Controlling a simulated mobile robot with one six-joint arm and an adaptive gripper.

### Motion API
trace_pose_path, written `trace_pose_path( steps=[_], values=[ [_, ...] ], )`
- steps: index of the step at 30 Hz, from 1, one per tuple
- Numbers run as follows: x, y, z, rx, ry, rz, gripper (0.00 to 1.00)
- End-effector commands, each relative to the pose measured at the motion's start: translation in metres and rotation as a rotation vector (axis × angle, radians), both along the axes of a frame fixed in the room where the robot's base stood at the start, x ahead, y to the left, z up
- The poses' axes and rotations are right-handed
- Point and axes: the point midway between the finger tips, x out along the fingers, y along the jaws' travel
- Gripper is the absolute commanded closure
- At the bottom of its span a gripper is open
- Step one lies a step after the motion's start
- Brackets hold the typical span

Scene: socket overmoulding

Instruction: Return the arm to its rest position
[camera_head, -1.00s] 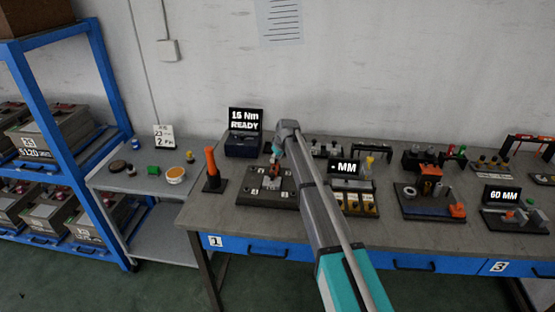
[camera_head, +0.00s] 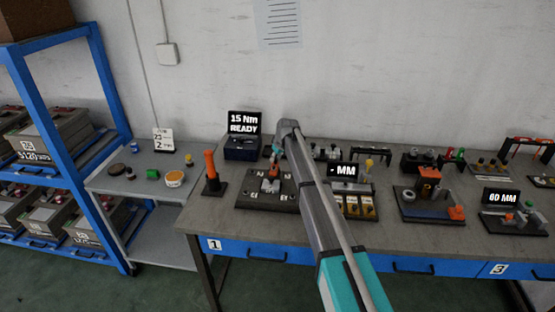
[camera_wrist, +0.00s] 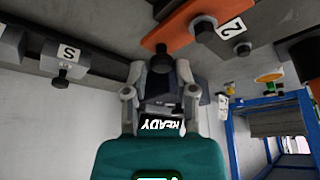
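My arm (camera_head: 325,210) reaches from the lower right over the workbench (camera_head: 375,255). In the head view its far end stands above and behind the dark fixture plate, and my fingers there are mostly hidden. An orange part (camera_wrist: 200,32) with a "2" label shows close to the fingers in the wrist view.
Several fixtures, including one marked "60 MM" (camera_head: 502,197), fill the right. A blue shelf rack (camera_head: 110,85) stands left. The space above the bench is free.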

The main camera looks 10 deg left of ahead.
Motion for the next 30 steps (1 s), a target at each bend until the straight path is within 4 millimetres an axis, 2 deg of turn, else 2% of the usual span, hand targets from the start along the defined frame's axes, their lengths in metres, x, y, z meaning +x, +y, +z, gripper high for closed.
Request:
trace_pose_path(
  steps=[1,4,14,20,26,30],
  values=[
    [0.002,-0.001,0.000,0.000,-0.002,-0.002,0.53],
    [0.002,-0.001,0.000,-0.002,0.000,-0.002,0.35],
    [0.000,0.000,0.000,-0.001,0.003,0.000,0.35],
    [0.000,0.000,0.007,-0.001,0.003,0.000,0.35],
    [0.000,0.000,0.027,-0.001,0.003,0.000,0.35],
    [-0.001,0.000,0.048,-0.001,0.003,0.000,0.35]
  ],
)
